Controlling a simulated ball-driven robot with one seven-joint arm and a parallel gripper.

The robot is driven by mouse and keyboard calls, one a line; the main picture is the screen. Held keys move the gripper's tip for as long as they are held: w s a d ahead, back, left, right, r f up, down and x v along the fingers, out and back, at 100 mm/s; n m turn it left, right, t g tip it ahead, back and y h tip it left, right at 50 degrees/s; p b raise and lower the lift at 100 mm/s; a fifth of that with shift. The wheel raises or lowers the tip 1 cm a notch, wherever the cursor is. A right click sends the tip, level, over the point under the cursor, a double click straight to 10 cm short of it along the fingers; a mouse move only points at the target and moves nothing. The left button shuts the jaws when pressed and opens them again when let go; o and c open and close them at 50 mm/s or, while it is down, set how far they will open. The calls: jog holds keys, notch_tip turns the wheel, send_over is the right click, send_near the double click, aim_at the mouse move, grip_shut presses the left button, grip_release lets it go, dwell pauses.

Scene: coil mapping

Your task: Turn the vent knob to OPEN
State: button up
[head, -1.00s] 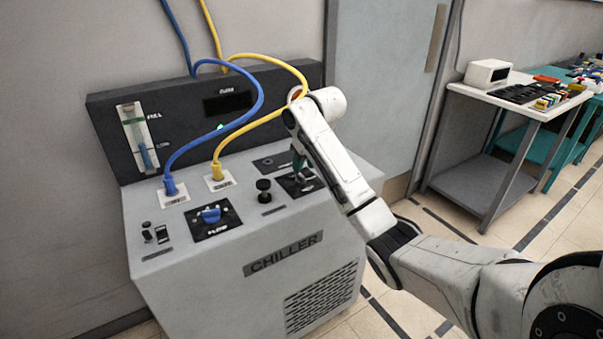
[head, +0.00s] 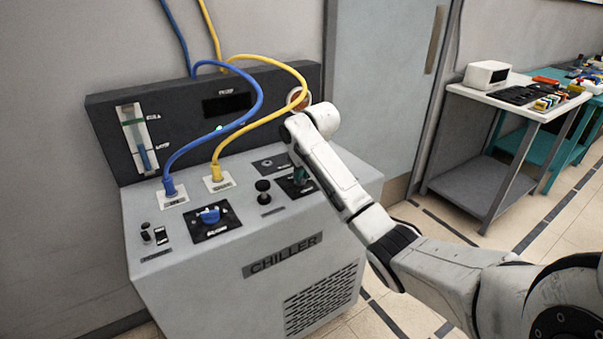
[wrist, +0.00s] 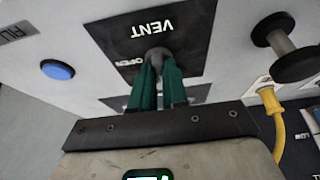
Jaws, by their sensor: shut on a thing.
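The vent knob (wrist: 156,55) is grey and sits on a black plate (wrist: 190,22) marked VENT and OPEN in the wrist view. My gripper (wrist: 158,72) has green fingers shut on the knob, which hide much of it and part of the plate's lower markings. The knob's exact pointing direction cannot be told. In the head view my gripper (head: 300,174) is over the dark vent plate at the right of the chiller's (head: 205,262) top, and my arm hides part of that plate.
A black knob (head: 263,190) stands left of the vent plate, with a blue knob (head: 209,215) further left. Blue (head: 205,143) and yellow (head: 262,122) hoses arch over the panel. A blue button (wrist: 58,70) lies left in the wrist view. A cart (head: 482,195) stands right.

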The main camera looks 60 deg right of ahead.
grip_shut()
